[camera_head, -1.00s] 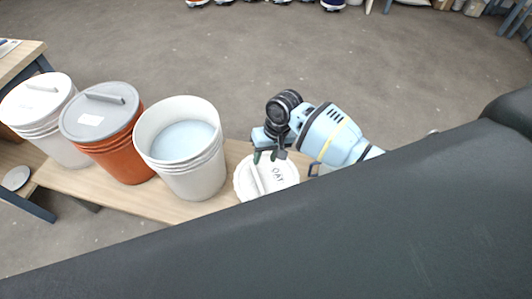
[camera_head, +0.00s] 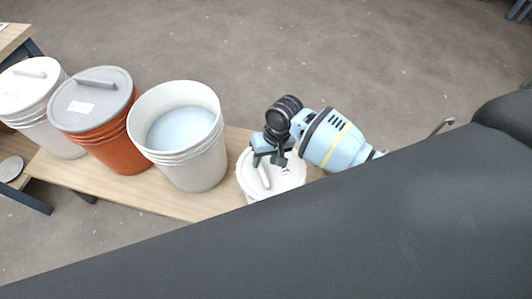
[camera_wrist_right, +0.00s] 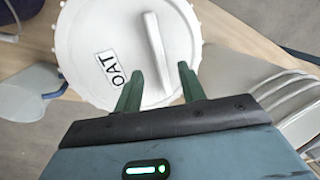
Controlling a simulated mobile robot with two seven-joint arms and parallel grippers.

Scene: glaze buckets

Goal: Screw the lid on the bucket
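The lid (camera_head: 285,180) is white and round with a raised bar handle and a printed label. It lies flat at the right part of the wooden bench, and in the wrist view (camera_wrist_right: 100,30) its label reads OAT. My right gripper (camera_head: 268,160) is over the lid. In the wrist view its green fingers (camera_wrist_right: 160,88) are open on either side of the near end of the handle, with gaps showing. The open white bucket (camera_head: 200,172) stands left of the lid, with pale blue glaze inside. My left gripper is not in view.
An orange bucket with a grey lid (camera_head: 90,90) and a white bucket with a white lid (camera_head: 30,82) stand farther left. The wooden bench (camera_head: 150,200) has a bare strip in front of the buckets. A large dark surface covers the lower right.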

